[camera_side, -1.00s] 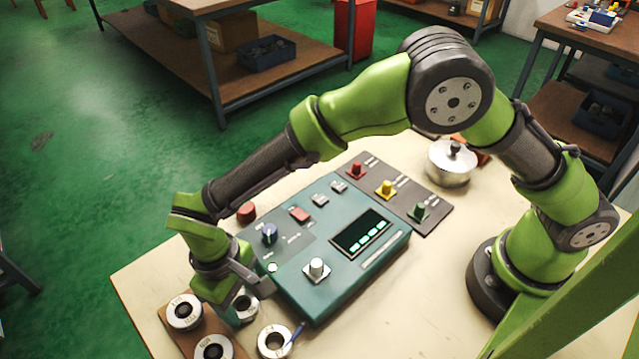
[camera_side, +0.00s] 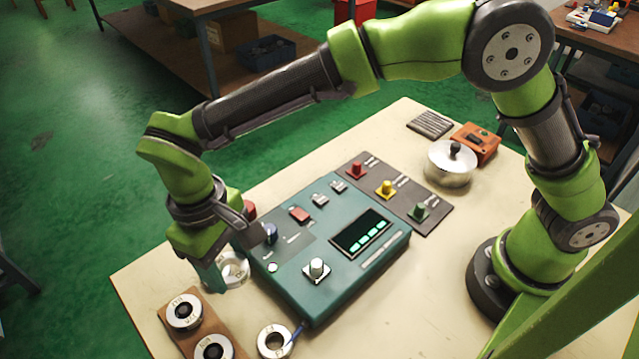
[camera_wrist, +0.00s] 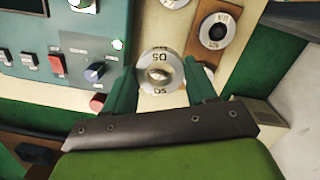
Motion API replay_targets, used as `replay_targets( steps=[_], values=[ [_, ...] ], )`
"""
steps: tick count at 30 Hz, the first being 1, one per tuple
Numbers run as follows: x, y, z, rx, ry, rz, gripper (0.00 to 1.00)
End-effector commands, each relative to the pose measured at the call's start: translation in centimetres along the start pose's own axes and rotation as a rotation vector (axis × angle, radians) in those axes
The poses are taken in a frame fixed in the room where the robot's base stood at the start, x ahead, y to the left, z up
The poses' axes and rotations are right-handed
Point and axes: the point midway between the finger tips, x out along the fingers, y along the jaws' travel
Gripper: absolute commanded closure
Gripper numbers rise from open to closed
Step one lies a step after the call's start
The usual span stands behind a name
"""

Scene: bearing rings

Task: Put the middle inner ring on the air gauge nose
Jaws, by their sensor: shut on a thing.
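My gripper (camera_side: 226,261) is shut on a silver ring with dark lettering on its pale face (camera_side: 239,271). In the wrist view the ring (camera_wrist: 147,74) sits between the two teal fingers (camera_wrist: 161,86), its face and open bore towards the camera. In the side view the fingers partly hide it; it is left of the teal gauge box (camera_side: 345,290). A white-capped post (camera_side: 316,267), which looks like the air gauge nose, stands upright on that box, to the right of my gripper and apart from the ring. I cannot tell whether the held ring is the middle one.
Two lettered rings (camera_side: 184,312) (camera_side: 213,349) lie on a brown board (camera_side: 195,332). Another ring (camera_side: 275,341) with a blue cable lies beside it. A blue knob (camera_side: 268,233) is close to my gripper. Red, yellow and green posts stand on a dark plate (camera_side: 390,194) behind the box.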

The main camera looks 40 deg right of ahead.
Motion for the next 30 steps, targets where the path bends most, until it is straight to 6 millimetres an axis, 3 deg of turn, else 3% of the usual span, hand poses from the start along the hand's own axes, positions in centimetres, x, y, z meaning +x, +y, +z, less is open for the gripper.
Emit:
replay_targets(
  steps=[1,6,12,16,30],
  values=[
    [-1.3,0.8,0.3,0.015,0.012,-0.009,0.82],
    [-3.1,4.7,3.4,0.148,0.016,-0.035,0.82],
    [-2.5,8.1,7.6,0.353,0.005,-0.053,0.82],
    [-1.4,9.0,9.5,0.449,-0.009,-0.052,0.82],
    [2.4,9.1,9.3,0.510,-0.014,-0.049,0.82]
  ],
)
